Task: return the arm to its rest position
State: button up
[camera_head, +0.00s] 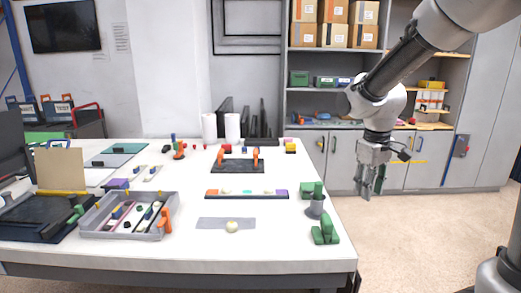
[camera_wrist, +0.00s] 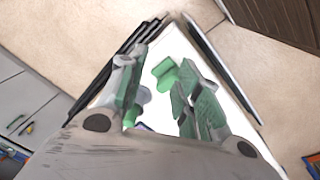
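My arm reaches in from the upper right of the head view and bends down at the wrist. My gripper (camera_head: 371,191) hangs fingers-down beyond the right edge of the white worktable (camera_head: 285,240), over the floor side. In the wrist view my gripper (camera_wrist: 165,70) has its two fingers spread, with white tabletop and green items showing in the gap. Nothing appears held. The green clamp-like tool (camera_head: 325,230) and the grey cup with a green top (camera_head: 317,203) stand on the table's right end, left of and below my gripper.
A grey parts tray (camera_head: 95,222), a coloured strip (camera_head: 246,195) and a dark board with orange handles (camera_head: 237,166) lie on the table. Shelves with cardboard boxes (camera_head: 333,36) and grey cabinets (camera_head: 343,158) line the back wall. The floor (camera_head: 420,220) right of the table is clear.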

jog(key=s+d+r+m+t, duration=0.1)
jog(key=s+d+r+m, duration=0.2)
jog(key=s, duration=0.7)
jog(key=s+d+r+m+t, duration=0.2)
jog(key=s+r, duration=0.3)
jog(key=s, duration=0.5)
jog(key=shift+s+d+r+m+y, duration=0.15)
jog(key=shift+s+d+m+y, duration=0.25)
jog(key=shift+d, duration=0.5)
